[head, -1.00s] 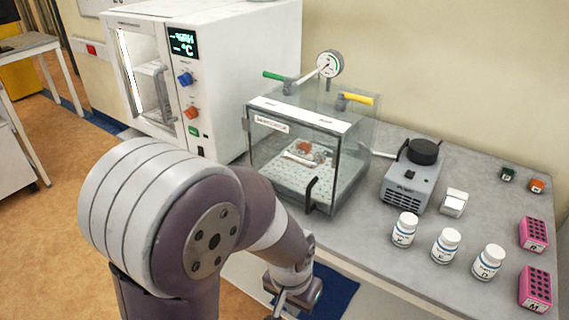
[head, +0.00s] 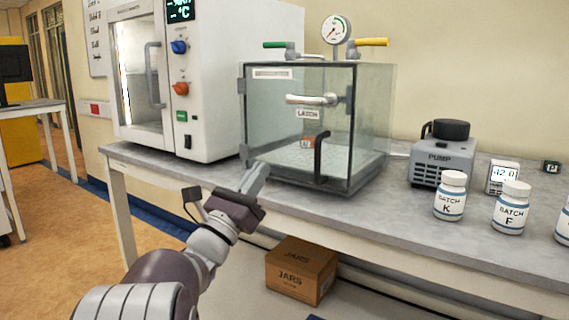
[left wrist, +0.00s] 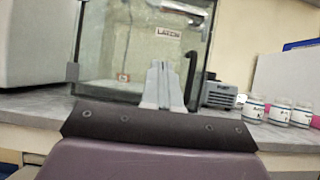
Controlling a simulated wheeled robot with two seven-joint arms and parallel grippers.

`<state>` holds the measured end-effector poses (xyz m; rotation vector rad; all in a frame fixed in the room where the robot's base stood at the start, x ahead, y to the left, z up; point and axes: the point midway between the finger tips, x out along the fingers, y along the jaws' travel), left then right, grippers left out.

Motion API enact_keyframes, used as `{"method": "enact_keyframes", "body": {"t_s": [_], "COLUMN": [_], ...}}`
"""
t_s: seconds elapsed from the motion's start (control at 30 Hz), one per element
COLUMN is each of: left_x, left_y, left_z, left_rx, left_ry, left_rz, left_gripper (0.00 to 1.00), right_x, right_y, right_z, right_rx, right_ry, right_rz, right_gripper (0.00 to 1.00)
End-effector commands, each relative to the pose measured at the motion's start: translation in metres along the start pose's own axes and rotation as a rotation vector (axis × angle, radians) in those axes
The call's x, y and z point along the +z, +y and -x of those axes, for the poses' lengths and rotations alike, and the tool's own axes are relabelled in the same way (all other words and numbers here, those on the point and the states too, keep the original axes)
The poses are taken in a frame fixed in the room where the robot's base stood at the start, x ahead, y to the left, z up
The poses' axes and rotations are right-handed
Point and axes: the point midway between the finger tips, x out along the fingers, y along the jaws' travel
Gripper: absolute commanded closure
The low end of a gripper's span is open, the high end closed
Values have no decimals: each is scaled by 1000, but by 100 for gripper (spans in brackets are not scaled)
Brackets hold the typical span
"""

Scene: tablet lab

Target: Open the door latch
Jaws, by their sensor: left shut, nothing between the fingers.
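The glass chamber (head: 255,115) stands on the bench, its front door shut. A pale latch lever (head: 312,100) lies roughly level on the door, above a LATCH label (head: 307,114). A black door handle (head: 318,157) is below it, to the right. In the left wrist view, the LATCH label (left wrist: 168,32) and black handle (left wrist: 192,75) show beyond the fingers. My left gripper (head: 260,170) is shut and empty in front of the door's lower left, apart from the latch and lower than it. It also shows in the left wrist view (left wrist: 158,66). My right gripper is out of view.
A white oven (head: 225,80) stands left of the chamber. A pump (head: 440,160) and several white bottles (head: 450,195) are to its right. Green (head: 275,45) and yellow (head: 370,42) valve handles and a gauge (head: 336,30) are on top. A JARS box (head: 300,270) is below the bench.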

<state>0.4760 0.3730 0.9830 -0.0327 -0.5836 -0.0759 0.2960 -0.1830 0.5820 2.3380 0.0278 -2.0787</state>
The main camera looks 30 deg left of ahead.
Motion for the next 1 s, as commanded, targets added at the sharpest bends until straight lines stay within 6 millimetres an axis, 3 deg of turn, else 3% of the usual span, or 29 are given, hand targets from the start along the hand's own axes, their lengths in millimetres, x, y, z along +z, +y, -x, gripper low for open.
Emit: {"method": "enact_keyframes", "body": {"t_s": [0.3, 0.43, 0.87, 1.0], "left_x": [3, 3, 3, 20], "left_y": [-1, -1, -2, -1], "left_z": [-2, -12, -102, -118], "left_rx": [-5, -5, -6, -3], "left_ry": [-6, -5, -6, -7], "left_rz": [-12, -10, -9, -11], "left_gripper": [100, 100, 100, 100], "right_x": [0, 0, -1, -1], "right_y": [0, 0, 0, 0], "right_z": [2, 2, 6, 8], "right_rx": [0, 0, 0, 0], "right_ry": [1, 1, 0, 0], "right_rz": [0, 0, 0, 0], "right_gripper": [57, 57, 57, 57]}}
